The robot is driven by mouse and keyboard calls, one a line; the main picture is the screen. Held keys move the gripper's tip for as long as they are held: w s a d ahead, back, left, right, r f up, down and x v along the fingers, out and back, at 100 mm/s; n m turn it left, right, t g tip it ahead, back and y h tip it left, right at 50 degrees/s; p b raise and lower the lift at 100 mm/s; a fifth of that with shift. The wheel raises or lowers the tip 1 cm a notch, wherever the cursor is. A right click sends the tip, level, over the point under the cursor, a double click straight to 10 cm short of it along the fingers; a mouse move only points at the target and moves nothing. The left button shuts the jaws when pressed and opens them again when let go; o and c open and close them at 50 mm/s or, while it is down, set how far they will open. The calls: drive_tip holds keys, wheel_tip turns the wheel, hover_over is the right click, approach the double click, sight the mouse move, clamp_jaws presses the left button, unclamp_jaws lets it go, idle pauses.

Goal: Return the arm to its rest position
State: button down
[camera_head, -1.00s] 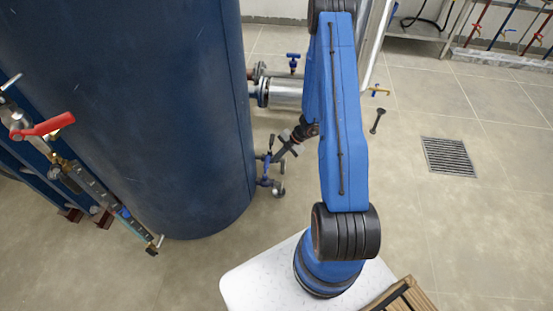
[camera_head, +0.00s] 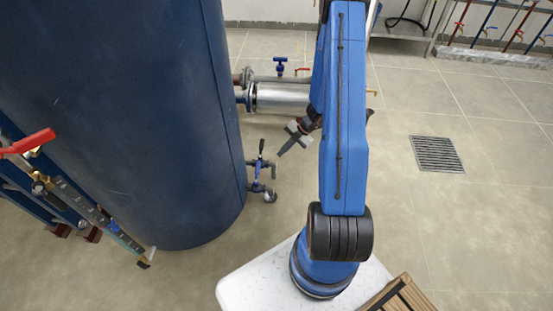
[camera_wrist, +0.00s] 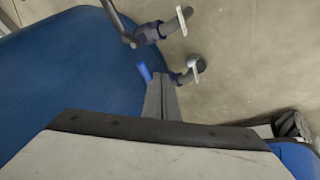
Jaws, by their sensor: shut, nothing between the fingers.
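My gripper (camera_head: 283,150) is shut and empty. It points down and to the left from behind my blue arm, above the floor and to the right of the small blue-handled drain valve (camera_head: 259,165). In the head view a gap shows between the fingertips and the valve. In the wrist view the closed grey fingers (camera_wrist: 161,100) point toward the valve's pipes (camera_wrist: 150,33), with a blue handle (camera_wrist: 145,72) close beside the tips. My arm's upper links rise out of the top of the head view, and one hides part of the floor behind it.
A large dark blue tank (camera_head: 130,110) fills the left side. A silver flanged pipe (camera_head: 280,97) leaves it behind my gripper. A red-handled valve (camera_head: 28,143) and a gauge rail stand at the lower left. A floor drain (camera_head: 437,154) lies in open floor on the right.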

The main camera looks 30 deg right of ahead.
drive_tip(key=shift+w+v, duration=0.1)
drive_tip(key=shift+v, duration=0.5)
drive_tip(key=shift+w+v, duration=0.15)
drive_tip(key=shift+v, duration=0.4)
drive_tip(key=s+a+r+n+h, duration=0.1)
drive_tip(key=s+a+r+n, duration=0.1)
drive_tip(key=a+r+n, duration=0.5)
drive_tip(key=s+a+r+n, duration=0.1)
drive_tip(key=a+r+n, duration=0.1)
drive_tip(key=r+n, duration=0.85)
drive_tip(key=s+a+r+n+h, duration=0.15)
drive_tip(key=a+r+n, duration=0.35)
drive_tip(key=r, duration=0.7)
drive_tip(key=s+a+r+n+t+h, duration=0.1)
drive_tip(key=s+a+r+n+h, duration=0.1)
drive_tip(key=s+r+n, duration=0.6)
drive_tip(key=s+a+r+n+t+h, duration=0.1)
drive_tip(key=s+a+r+n+h, duration=0.1)
drive_tip(key=s+r+n, duration=0.7)
drive_tip(key=s+a+n, duration=0.1)
drive_tip(key=s+n, duration=0.6)
drive_tip(key=n, duration=0.2)
drive_tip(key=shift+s+a+r, duration=0.25)
drive_tip(key=shift+s+r, duration=0.05)
drive_tip(key=shift+s, duration=0.05)
drive_tip(key=c, duration=2.4)
unclamp_jaws()
drive_tip(key=shift+h, duration=0.25)
drive_tip(key=shift+c, duration=0.2)
